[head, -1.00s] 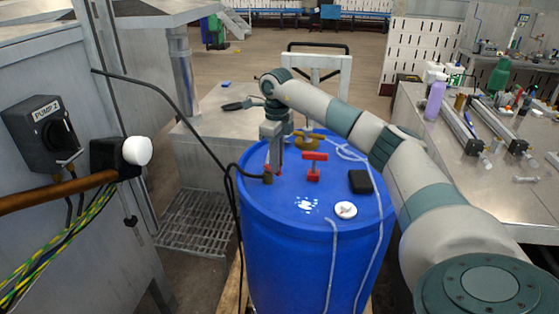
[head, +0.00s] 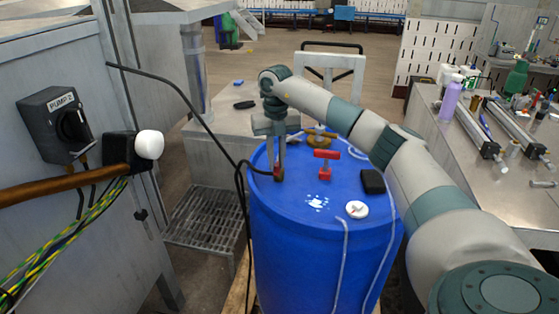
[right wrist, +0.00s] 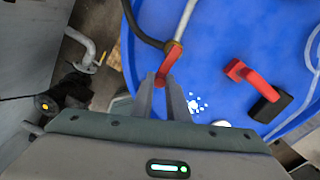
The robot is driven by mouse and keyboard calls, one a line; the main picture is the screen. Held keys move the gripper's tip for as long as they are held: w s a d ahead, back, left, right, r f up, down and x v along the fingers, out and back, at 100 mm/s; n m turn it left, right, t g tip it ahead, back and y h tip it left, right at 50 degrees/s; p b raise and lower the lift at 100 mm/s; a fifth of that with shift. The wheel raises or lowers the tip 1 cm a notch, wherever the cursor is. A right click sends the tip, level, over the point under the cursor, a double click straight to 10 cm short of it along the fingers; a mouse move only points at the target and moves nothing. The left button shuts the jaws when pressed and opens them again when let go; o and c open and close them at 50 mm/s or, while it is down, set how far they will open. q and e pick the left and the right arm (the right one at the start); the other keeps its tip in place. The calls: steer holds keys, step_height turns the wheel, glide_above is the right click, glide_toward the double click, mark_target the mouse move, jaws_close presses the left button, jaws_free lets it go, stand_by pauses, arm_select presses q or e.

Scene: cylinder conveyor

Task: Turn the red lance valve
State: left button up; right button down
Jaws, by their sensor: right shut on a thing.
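The red lance valve lever (right wrist: 168,65) sits on the metal fitting where a black hose and a pale pipe meet, on top of the blue drum (head: 290,205). In the head view only a little of the red valve (head: 279,168) shows between the fingers. My right gripper (head: 278,166) points down from above and is shut on the lever; its fingertips (right wrist: 162,78) show on both sides of it in the right wrist view. My left gripper is in neither view.
A black box (head: 372,182) and a white cap (head: 357,209) are also on the lid. The black hose (head: 207,125) runs left past the pump panel (head: 60,180).

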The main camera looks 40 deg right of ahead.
steer(key=shift+w+a+r+m, duration=0.1)
steer(key=shift+w+m, duration=0.1)
steer(key=shift+m, duration=0.2)
steer(key=c, duration=1.7)
jaws_free()
steer(key=shift+r+b, duration=0.35)
steer(key=shift+r, duration=0.3)
step_height(320, 180, up, 7)
steer(key=shift+f+b, duration=0.15)
steer(key=shift+b, duration=0.75)
steer(key=shift+r, duration=4.65)
